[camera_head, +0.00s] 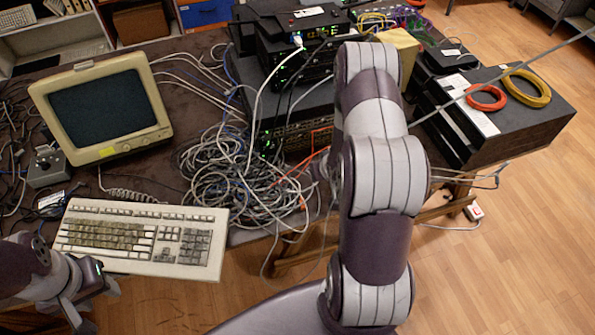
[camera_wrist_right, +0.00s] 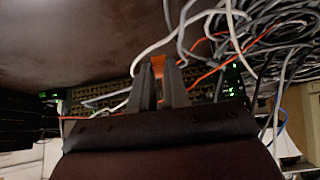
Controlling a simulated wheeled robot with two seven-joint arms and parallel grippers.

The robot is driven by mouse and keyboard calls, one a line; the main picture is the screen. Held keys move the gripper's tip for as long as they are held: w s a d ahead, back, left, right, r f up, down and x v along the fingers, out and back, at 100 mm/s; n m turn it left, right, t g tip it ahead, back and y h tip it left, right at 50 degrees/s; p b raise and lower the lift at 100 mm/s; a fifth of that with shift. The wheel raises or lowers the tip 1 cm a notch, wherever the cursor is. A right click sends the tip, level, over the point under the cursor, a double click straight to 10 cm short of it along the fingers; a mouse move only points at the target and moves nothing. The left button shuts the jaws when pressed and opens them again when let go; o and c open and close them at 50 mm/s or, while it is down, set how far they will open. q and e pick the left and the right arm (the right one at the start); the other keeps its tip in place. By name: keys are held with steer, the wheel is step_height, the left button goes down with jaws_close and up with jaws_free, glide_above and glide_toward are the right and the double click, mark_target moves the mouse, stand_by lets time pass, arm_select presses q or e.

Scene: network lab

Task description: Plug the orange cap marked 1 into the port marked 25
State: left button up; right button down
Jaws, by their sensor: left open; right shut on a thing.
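In the right wrist view my right gripper (camera_wrist_right: 161,86) is shut on a small orange cap (camera_wrist_right: 158,62), which shows between its two dark fingertips. The mark on the cap cannot be read. Beyond the fingertips is a network switch (camera_wrist_right: 95,104) with rows of ports, partly covered by the fingers and cables. The port marked 25 cannot be picked out. In the head view the switch (camera_head: 296,137) sits low in the equipment stack, and my right arm hides the right gripper. My left gripper (camera_head: 97,304) is open and empty near the keyboard's lower left corner.
A large tangle of grey cables (camera_head: 228,165) lies left of the switch; orange cables (camera_wrist_right: 204,76) run close to the right fingers. A keyboard (camera_head: 140,238) and a monitor (camera_head: 102,108) stand at left. A dark box (camera_head: 530,108) with cable coils is at right.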

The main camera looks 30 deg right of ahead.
steer(key=w+d, duration=0.1)
steer(key=d, duration=0.3)
steer(key=w+d+p, duration=0.1)
steer(key=d, duration=0.1)
steer(key=shift+w+d+f, duration=0.1)
steer(key=shift+w+d, duration=0.2)
steer(key=shift+d, duration=0.05)
steer(key=shift+w+d+r+n, duration=0.15)
steer(key=shift+w+r+n, duration=0.1)
steer(key=shift+w+n, duration=0.25)
arm_select(q)
steer(key=shift+r+p, duration=0.3)
steer(key=shift+r, duration=1.2)
arm_select(e)
steer(key=shift+w+d, duration=0.25)
steer(key=shift+w, duration=0.95)
steer(key=shift+w+d, duration=0.2)
steer(key=shift+w, duration=0.95)
steer(key=shift+w, duration=0.1)
arm_select(q)
steer(key=shift+r, duration=0.2)
steer(key=shift+r+p, duration=0.6)
steer(key=shift+p, duration=0.2)
arm_select(e)
steer(key=shift+w+d, duration=0.2)
steer(key=shift+w, duration=0.55)
steer(key=c, duration=1)
jaws_free()
steer(key=shift+c, duration=0.2)
